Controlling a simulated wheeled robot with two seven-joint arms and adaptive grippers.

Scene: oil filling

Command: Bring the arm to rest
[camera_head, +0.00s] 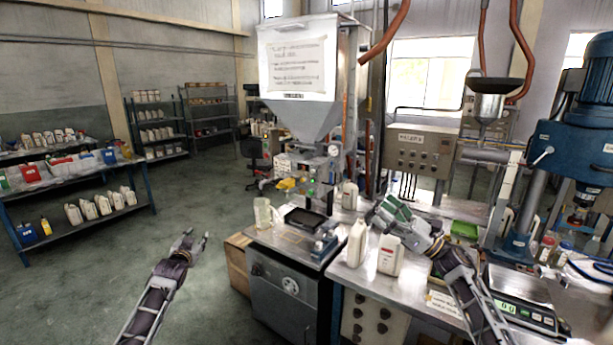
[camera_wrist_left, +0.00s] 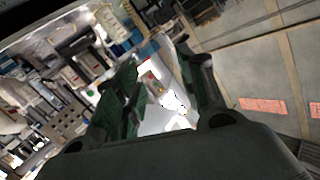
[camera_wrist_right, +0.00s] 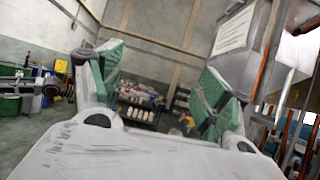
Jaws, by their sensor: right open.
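My left gripper (camera_head: 197,237) is over the open floor at the left of the bench in the head view, clear of everything. My right gripper (camera_head: 384,211) is over the steel bench (camera_head: 345,272), just behind the white bottles. Its green-padded fingers are wide apart in the right wrist view (camera_wrist_right: 155,82), with no object between them. I cannot tell how high the right gripper is above the bench.
A white bottle (camera_head: 357,243) and a white jug (camera_head: 390,256) stand close in front of my right gripper. A scale (camera_head: 520,312) lies right of my right forearm. The floor (camera_head: 90,290) at the left is free.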

